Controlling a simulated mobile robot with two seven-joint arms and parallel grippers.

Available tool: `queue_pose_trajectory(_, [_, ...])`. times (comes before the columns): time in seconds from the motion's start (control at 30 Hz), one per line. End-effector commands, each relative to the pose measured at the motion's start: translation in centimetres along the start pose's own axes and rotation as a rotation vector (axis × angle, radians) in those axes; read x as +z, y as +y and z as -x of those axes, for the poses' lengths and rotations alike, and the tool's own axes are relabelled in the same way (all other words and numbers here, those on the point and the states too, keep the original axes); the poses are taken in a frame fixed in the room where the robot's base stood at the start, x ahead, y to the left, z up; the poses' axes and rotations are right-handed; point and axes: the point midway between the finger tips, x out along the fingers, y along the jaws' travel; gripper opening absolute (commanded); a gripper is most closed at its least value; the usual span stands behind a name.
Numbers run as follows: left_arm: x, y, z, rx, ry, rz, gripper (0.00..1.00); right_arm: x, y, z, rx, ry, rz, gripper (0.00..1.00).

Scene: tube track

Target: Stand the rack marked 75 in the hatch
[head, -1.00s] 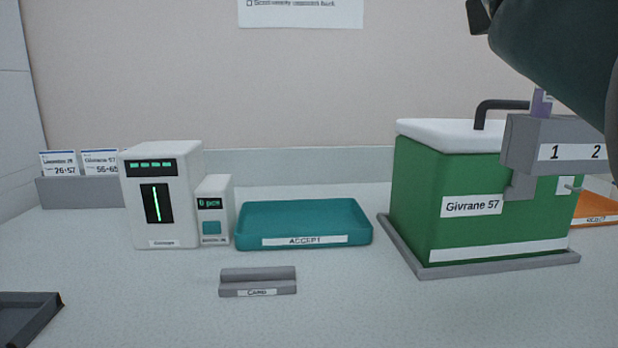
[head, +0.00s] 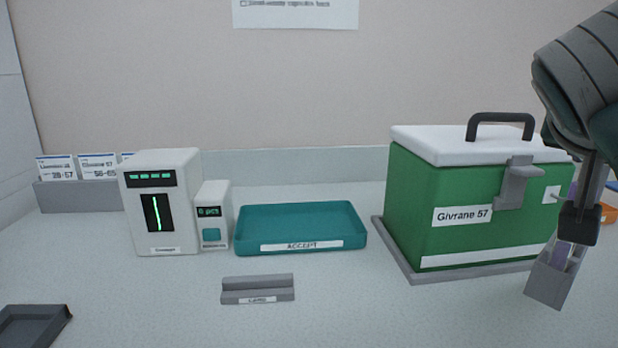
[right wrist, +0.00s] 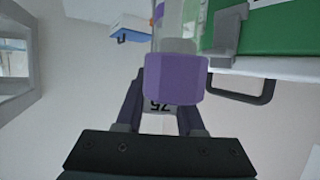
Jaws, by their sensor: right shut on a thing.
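My right gripper (head: 580,222) is at the right edge of the head view, shut on a small grey rack (head: 548,284). The rack hangs tilted in front of the green box's right end, above the bench. A purple-capped tube (head: 563,253) stands in it. In the right wrist view a large purple cap (right wrist: 177,78) sits between the fingers, and a label reading 75 (right wrist: 161,107) shows upside down behind it. I cannot make out a hatch for certain. My left gripper is not in view.
The green Givrane 57 box (head: 405,215) with white lid stands close left of the rack. A teal ACCEPT tray (head: 300,246), a white device (head: 160,200) and a grey card holder (head: 258,289) are further left.

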Motion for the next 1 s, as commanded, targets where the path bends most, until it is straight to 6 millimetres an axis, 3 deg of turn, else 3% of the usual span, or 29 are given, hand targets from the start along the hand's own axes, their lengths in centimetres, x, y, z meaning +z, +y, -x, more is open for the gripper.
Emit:
queue_pose_trajectory(0.03, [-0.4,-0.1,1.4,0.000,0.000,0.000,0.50,-0.1,0.5,-0.5,-0.072,0.001,0.037,0.00])
queue_pose_trajectory(0.23, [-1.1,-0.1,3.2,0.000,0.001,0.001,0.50,0.1,0.3,-1.2,-0.366,0.004,0.155,0.00])
queue_pose_trajectory(0.47, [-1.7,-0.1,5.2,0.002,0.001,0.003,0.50,-1.7,0.3,0.8,-0.654,0.008,0.274,0.00])
queue_pose_trajectory(0.67, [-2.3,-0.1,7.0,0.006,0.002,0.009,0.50,-4.0,0.3,4.9,-0.920,0.008,0.390,0.00])
queue_pose_trajectory(1.0, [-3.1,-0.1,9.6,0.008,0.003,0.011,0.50,-6.9,0.9,15.7,-1.377,0.003,0.583,0.00])
